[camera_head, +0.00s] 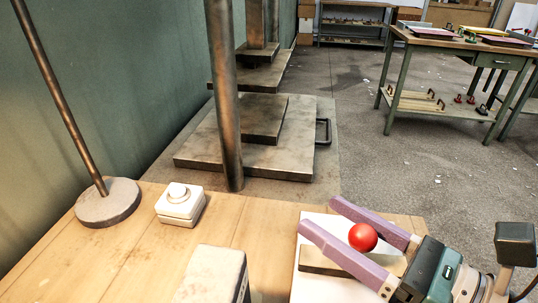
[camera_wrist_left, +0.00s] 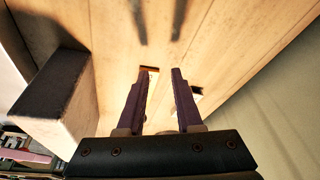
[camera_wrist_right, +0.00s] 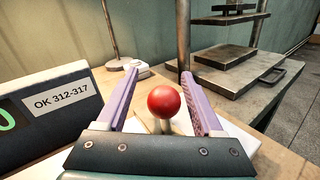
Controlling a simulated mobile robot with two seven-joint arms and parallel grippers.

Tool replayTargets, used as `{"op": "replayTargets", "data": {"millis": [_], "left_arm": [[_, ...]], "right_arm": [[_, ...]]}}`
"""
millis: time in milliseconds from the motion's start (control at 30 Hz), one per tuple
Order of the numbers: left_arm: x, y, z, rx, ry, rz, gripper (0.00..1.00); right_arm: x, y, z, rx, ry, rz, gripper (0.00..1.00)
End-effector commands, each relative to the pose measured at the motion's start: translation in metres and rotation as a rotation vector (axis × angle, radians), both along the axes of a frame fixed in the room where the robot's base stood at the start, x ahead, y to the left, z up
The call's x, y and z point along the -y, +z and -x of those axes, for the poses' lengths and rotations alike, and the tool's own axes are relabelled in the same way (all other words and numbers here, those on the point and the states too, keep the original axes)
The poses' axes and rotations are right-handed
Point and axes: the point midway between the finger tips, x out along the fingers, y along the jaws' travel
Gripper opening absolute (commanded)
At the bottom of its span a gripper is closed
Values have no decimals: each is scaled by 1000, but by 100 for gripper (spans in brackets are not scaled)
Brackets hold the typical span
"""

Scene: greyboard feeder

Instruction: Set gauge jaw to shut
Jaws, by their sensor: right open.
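The red ball-shaped knob (camera_head: 363,237) sits over a white plate (camera_head: 316,289) with a grey bar at the table's right front. My right gripper (camera_head: 318,215) is open, with its purple fingers on either side of the knob. In the right wrist view the knob (camera_wrist_right: 164,101) stands on a short pale stem between the parted fingers, with gaps at both sides. A dark display box (camera_wrist_right: 50,115) reading "OK 312-317" is at left there. The jaw's opening is hidden. My left gripper (camera_wrist_left: 161,71) is open and empty over wood; it is outside the head view.
A white box with a round button (camera_head: 180,204), a round stand base with a rod (camera_head: 108,203) and a pale block (camera_head: 213,274) are on the wooden table. A steel press stands behind. Bare wood lies around the button box.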

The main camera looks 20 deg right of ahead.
Motion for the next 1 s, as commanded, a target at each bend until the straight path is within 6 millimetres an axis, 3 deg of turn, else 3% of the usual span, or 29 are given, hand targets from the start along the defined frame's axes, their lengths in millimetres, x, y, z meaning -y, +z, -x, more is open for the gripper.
{"op": "replayTargets", "data": {"millis": [167, 400, 600, 1000], "left_arm": [[0, -1, 0, 1, 0, 0, 34], [0, -5, 0, 1, 0, 0, 34], [0, -7, 0, 1, 0, 0, 34], [0, -7, 0, 1, 0, 0, 34]], "right_arm": [[7, -2, 14, -4, -1, 1, 68], [27, -2, 59, -4, -1, 1, 68], [39, -1, 84, -1, 0, 0, 68], [42, 0, 90, 1, 1, 0, 68]]}}
